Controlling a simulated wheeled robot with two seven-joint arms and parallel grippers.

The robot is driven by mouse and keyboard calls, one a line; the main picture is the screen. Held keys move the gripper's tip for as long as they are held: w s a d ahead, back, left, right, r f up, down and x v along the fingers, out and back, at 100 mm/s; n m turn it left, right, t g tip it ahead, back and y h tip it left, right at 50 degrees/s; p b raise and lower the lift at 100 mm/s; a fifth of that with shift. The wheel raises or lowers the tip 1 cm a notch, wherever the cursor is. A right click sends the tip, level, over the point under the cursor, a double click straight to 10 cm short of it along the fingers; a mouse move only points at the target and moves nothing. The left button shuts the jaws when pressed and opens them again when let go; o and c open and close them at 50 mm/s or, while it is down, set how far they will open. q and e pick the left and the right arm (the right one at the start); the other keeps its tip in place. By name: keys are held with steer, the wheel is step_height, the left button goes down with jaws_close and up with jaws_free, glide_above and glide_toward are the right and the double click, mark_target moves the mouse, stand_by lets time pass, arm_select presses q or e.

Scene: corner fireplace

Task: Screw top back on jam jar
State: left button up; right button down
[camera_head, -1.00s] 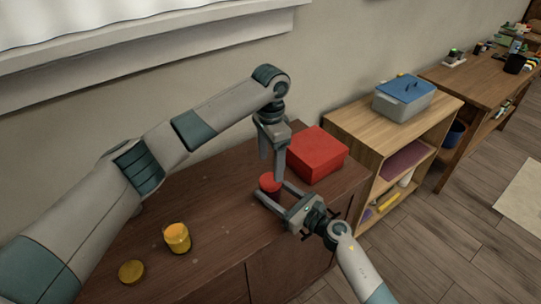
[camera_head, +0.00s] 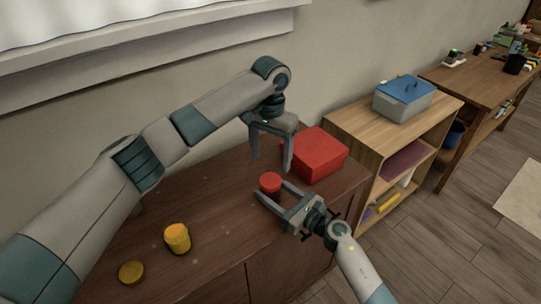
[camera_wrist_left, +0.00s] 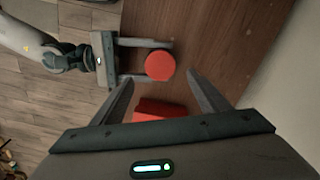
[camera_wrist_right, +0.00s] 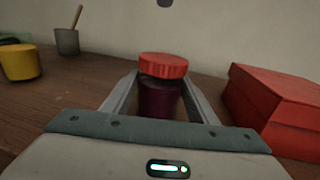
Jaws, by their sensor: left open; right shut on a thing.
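The jam jar (camera_wrist_right: 160,100) stands upright, dark purple, with a red top (camera_wrist_right: 164,65) resting on its mouth. I cannot tell how tightly the top sits. My right gripper (camera_head: 270,192) is shut on the jar's body, one finger on each side, below the top. My left gripper (camera_head: 271,165) points down above the jar, open and empty, its fingers spread wider than the top. In the left wrist view the red top (camera_wrist_left: 160,65) lies beyond and between the left fingertips, apart from them.
A red box (camera_head: 320,155) stands close right of the jar on the brown cabinet (camera_head: 215,205). A yellow-orange jar (camera_head: 177,238) and a flat yellow disc (camera_head: 131,272) are at the left. A grey cup (camera_wrist_right: 67,42) stands at the back in the right wrist view. The cabinet's middle is clear.

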mark_target(270, 180)
arm_select(q)
steer(key=shift+f, duration=4)
steer(key=c, duration=1.1)
steer(key=o, duration=1.3)
steer(key=shift+c, duration=0.2)
step_height(270, 180, up, 12)
